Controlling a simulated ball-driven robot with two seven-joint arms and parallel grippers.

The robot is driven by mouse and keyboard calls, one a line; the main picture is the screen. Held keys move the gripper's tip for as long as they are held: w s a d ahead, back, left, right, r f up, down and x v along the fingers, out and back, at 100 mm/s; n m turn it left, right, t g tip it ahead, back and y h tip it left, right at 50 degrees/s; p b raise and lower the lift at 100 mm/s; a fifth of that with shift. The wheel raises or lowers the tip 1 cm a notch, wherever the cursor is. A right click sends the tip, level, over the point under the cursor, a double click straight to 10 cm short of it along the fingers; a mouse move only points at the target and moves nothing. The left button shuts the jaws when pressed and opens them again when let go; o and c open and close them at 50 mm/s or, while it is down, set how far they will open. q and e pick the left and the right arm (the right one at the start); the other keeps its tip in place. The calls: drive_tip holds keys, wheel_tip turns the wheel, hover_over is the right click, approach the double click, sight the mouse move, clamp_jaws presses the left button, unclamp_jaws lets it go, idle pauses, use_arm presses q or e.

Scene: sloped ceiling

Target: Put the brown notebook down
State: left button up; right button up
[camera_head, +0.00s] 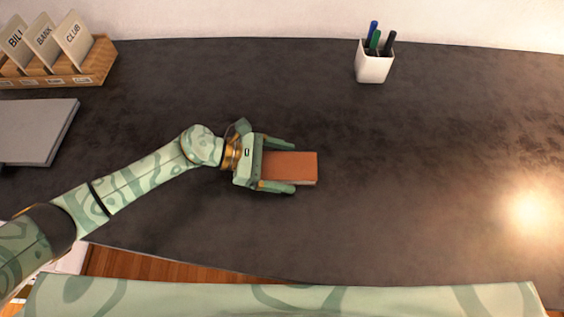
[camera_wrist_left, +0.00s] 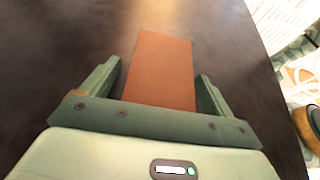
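The brown notebook (camera_head: 291,167) appears to lie flat on the dark desk (camera_head: 400,200), near the middle of the head view. My left gripper (camera_head: 288,167) is around its left part, one finger along each long side. In the left wrist view, the notebook (camera_wrist_left: 162,70) lies between the open fingers (camera_wrist_left: 157,82), with a clear gap on its left side and a narrower one on its right. The notebook's near end is hidden by the gripper body. My right gripper is in neither view.
A white pen cup (camera_head: 374,66) with several pens stands at the back. A wooden card holder (camera_head: 85,75) with labelled cards is at the back left, and a grey folder-like slab (camera_head: 35,130) lies below it. The desk right of the notebook is clear.

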use_arm(q)
drive_tip(key=shift+s+r, duration=0.1)
drive_tip(key=shift+r, duration=0.15)
drive_tip(key=v, duration=0.7)
drive_tip(key=shift+a+r+p, duration=0.1)
drive_tip(key=shift+a+p, duration=0.15)
drive_tip(key=shift+p, duration=0.05)
